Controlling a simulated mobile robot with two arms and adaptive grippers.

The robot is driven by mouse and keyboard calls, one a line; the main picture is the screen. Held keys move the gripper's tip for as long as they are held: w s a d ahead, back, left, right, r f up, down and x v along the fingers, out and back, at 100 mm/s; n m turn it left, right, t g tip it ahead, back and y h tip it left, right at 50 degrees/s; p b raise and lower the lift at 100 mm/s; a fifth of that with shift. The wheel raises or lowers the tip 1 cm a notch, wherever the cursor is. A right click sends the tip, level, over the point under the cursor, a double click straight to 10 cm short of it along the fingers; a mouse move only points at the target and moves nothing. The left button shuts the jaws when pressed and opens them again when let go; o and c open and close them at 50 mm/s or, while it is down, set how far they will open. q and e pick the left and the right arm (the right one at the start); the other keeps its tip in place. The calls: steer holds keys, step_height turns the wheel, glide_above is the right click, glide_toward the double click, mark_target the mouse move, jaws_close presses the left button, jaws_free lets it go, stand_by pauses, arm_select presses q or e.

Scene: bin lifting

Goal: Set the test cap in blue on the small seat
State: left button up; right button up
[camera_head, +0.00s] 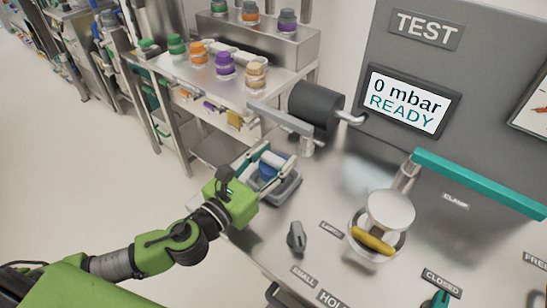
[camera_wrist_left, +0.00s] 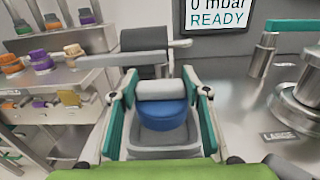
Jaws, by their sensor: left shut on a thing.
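The blue test cap (camera_head: 266,171) has a pale upper part and sits inside a grey tray at the table's left edge. In the left wrist view the blue cap (camera_wrist_left: 162,116) is centred between the two teal fingers. My left gripper (camera_head: 268,160) is shut on the cap, with the fingers at its sides; it also shows in the left wrist view (camera_wrist_left: 160,92). The SMALL label (camera_head: 304,277) lies on the table to the lower right, near a dark grey upright piece (camera_head: 296,238). I cannot tell whether that piece is the small seat. My right gripper is not in view.
The grey tray (camera_head: 288,188) surrounds the cap. A black cylinder (camera_head: 316,107) with a grey bar stands behind it. A round fixture with a pale disc (camera_head: 390,211) stands near the LARGE label. A teal clamp bar (camera_head: 480,184) crosses the right. The screen (camera_head: 405,101) reads 0 mbar READY.

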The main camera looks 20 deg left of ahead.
arm_select(q)
steer(key=shift+f+b, duration=0.85)
steer(key=shift+f, duration=0.25)
steer(key=shift+f, duration=0.2)
stand_by(0.4)
steer(key=o, duration=1.8)
steer(key=shift+c, duration=0.2)
